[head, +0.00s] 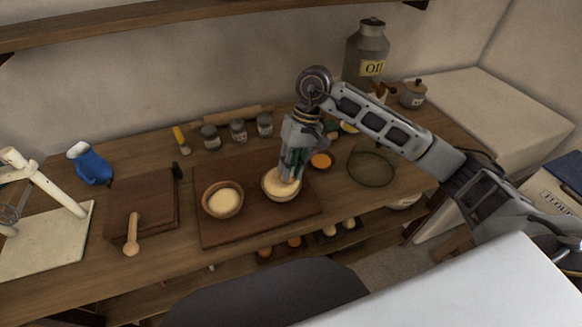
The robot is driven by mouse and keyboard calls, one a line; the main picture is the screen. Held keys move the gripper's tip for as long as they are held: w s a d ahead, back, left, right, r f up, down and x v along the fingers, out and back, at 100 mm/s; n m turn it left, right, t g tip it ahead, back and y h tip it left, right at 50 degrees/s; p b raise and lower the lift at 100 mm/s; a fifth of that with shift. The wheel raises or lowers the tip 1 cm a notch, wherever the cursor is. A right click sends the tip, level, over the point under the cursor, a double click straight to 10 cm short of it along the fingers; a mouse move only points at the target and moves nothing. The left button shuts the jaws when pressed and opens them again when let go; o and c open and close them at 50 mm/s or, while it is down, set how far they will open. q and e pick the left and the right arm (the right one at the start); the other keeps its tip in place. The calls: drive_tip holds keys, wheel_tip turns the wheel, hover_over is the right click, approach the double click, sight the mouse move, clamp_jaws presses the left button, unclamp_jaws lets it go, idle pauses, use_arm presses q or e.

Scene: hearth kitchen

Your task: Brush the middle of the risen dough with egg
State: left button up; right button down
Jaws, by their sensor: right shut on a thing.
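A round bowl of pale dough (279,190) stands on the brown board, right of centre. A second bowl holding a pale, smooth mass (224,199) stands to its left. My right gripper (291,174) points down over the right bowl, its fingers shut and their tips at the dough. What it grips is mostly hidden by the fingers; I cannot tell whether it touches the dough. A small orange dish (321,160), its contents too small to make out, sits right of the gripper. My left gripper is not in view.
The brown board (240,236) lies mid-counter. Several jars (238,132), a yellow-handled tool (181,140) and a rolling pin (232,115) line the back. A glass-like round dish (371,168) is right.

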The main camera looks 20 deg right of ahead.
drive_tip(key=shift+w+b, duration=0.55)
drive_tip(key=shift+w, duration=0.1)
drive_tip(key=shift+w+b, duration=0.7)
drive_tip(key=shift+w, duration=0.3)
drive_tip(key=shift+a, duration=0.2)
drive_tip(key=shift+a+b, duration=0.35)
drive_tip(key=shift+a, duration=0.45)
drive_tip(key=shift+s, duration=0.1)
